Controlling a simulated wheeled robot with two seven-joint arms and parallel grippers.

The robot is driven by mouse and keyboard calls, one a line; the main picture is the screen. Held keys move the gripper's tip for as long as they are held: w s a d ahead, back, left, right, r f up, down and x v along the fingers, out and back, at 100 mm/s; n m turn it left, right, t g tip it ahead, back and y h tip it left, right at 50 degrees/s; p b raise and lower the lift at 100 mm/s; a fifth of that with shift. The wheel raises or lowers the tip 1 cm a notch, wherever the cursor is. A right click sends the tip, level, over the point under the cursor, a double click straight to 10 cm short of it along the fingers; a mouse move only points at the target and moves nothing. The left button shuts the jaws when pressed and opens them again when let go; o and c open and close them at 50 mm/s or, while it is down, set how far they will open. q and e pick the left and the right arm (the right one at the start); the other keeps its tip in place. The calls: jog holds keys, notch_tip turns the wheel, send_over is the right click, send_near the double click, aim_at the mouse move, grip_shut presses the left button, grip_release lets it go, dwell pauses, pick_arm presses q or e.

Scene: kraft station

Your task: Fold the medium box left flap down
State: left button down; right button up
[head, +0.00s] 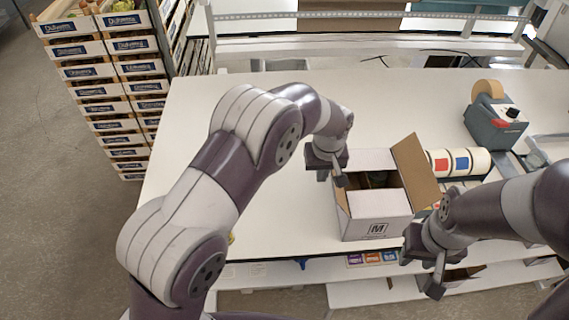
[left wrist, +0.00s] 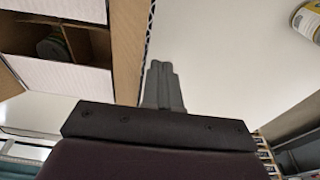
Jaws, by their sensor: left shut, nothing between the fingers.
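The medium box (head: 375,228) is a white carton marked "M", standing at the table's front edge. Its brown right flap (head: 414,168) stands open and leans outward. White flaps partly cover its top, with a dark gap showing greenish contents. In the left wrist view the brown left flap (left wrist: 126,45) is raised, its corrugated edge close to my fingers. My left gripper (head: 338,178) is at the box's upper left side, shut and empty; its closed fingers (left wrist: 163,80) also show in the wrist view. I cannot tell whether they touch the flap. My right gripper (head: 425,270) is open and empty by the box's lower right.
Label rolls (head: 460,162) lie right of the box, with a tape dispenser (head: 495,120) behind them. The white table (head: 240,120) is clear at left and back. A shelf (head: 345,292) runs below the front edge. A can (left wrist: 308,20) shows in the left wrist view.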

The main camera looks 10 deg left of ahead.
pick_arm(q)
jog(key=shift+f+b, duration=0.75)
jog(key=shift+f, duration=0.4)
dwell(0.4)
notch_tip(320, 180, up, 9)
jog(key=p, duration=0.6)
jog(key=shift+a, duration=0.1)
dwell(0.3)
